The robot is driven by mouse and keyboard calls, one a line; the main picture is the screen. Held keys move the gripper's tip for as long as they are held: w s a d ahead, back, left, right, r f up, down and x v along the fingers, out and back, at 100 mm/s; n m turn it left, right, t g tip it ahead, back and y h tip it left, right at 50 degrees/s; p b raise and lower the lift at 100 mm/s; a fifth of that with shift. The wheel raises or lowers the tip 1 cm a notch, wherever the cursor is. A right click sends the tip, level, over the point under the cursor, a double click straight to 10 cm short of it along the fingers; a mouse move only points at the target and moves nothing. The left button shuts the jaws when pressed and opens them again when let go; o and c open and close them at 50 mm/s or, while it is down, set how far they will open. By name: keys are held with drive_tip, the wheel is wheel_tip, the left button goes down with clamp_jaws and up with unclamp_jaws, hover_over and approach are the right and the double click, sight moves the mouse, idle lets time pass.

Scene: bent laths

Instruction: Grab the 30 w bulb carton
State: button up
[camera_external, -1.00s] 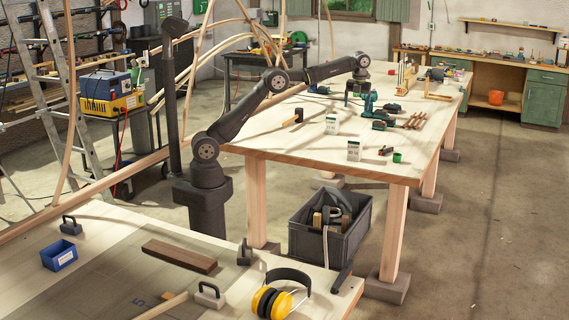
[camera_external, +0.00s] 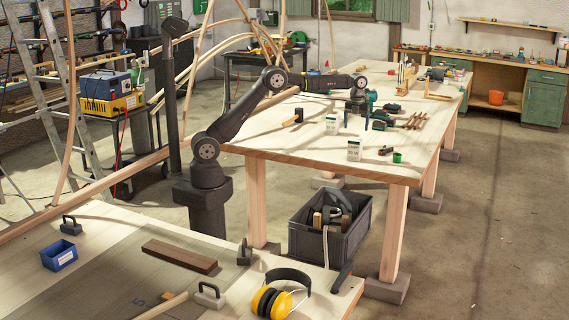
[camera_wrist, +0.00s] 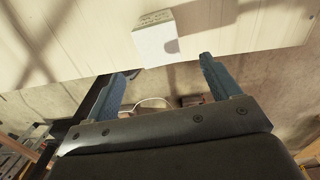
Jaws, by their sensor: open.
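Two small white and green cartons stand on the long wooden table (camera_external: 300,146): a nearer carton (camera_external: 354,149) and a farther carton (camera_external: 332,124). Their print is too small to tell which is the 30 W one. My gripper (camera_external: 357,121) hangs above the table with its fingers down, apart from both cartons in the picture. In the wrist view, my gripper (camera_wrist: 162,68) is open and empty. A pale carton (camera_wrist: 156,40) lies ahead of the gap between its fingers, near a table edge; I cannot tell which carton this is.
A green cup (camera_external: 397,157) and a small dark item (camera_external: 385,150) lie right of the nearer carton. A mallet (camera_external: 292,118) lies to the left. Green power tools (camera_external: 384,122) and wooden strips (camera_external: 416,121) are right of the gripper. Bare tabletop lies in front.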

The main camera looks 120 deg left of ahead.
sight(355, 139)
wheel_tip(355, 139, down, 6)
drive_tip(key=shift+r, duration=0.1)
drive_tip(key=f, duration=0.5)
drive_tip(key=shift+s+a+f, duration=0.1)
drive_tip(key=shift+a, duration=0.15)
drive_tip(key=c, duration=1.1)
